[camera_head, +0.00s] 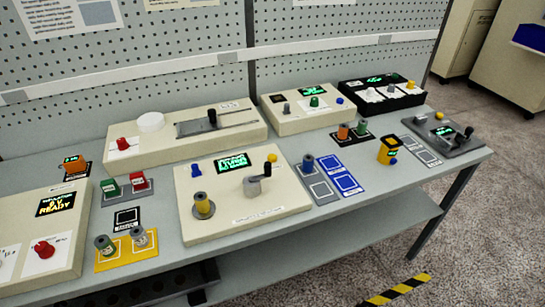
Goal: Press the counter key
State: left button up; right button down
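No key is legibly marked as the counter key. A cream winding panel (240,222) lies in the middle of the bench with a lit green display (232,163). A small blue key or knob (196,171) stands left of that display. Another small blue knob (339,101) is on the cream box behind. Neither of my grippers is in view.
A pegboard (160,65) stands behind.

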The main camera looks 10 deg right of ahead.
aim_at(271, 158)
jog(key=l+u, duration=0.4)
jog(key=k+l+u, duration=0.15)
jog(key=l+u, duration=0.25)
jog(key=j, duration=0.1)
